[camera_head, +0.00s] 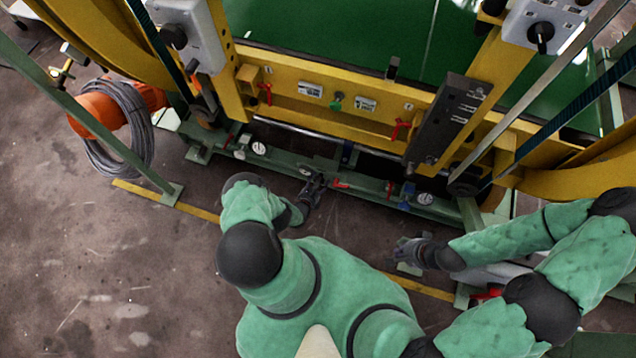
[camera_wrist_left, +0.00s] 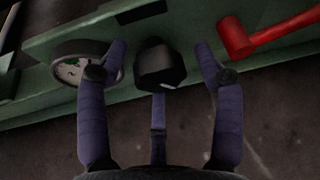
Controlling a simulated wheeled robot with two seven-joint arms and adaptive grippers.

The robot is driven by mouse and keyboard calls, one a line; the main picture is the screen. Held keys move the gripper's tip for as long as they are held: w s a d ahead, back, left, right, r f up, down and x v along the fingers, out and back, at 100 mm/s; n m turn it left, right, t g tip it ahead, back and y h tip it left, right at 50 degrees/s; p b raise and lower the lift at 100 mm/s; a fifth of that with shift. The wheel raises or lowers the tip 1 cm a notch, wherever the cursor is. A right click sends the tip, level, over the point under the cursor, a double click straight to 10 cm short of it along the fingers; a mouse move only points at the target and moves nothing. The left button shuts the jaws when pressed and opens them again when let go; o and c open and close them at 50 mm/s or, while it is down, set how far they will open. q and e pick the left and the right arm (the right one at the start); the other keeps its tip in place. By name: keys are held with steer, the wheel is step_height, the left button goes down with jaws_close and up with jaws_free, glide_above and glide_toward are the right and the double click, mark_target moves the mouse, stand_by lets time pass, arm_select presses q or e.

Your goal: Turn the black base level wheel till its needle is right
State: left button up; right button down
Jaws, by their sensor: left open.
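The black base level wheel (camera_wrist_left: 158,65) shows in the left wrist view as a dark faceted knob in front of the green base beam. My left gripper (camera_wrist_left: 158,58) is open, with fingers on both sides of the wheel and a gap to each. In the head view my left gripper (camera_head: 315,186) is at the beam and hides the wheel. A round gauge (camera_head: 305,171) lies just left of it. In the left wrist view the gauge (camera_wrist_left: 70,70) is partly hidden by a finger, and its needle cannot be read. My right gripper (camera_head: 408,250) is apart from the beam; its jaws are unclear.
A red handle (camera_wrist_left: 240,38) sits right of the wheel, close to my right-hand finger. The green base beam (camera_head: 270,163) carries another gauge (camera_head: 259,148) at left and one (camera_head: 425,198) at right. The floor in front is mostly clear.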

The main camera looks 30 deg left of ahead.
arm_select(q)
steer(key=c, duration=1.1)
steer(key=shift+d, duration=0.1)
steer(key=shift+s, duration=0.1)
steer(key=shift+f, duration=0.1)
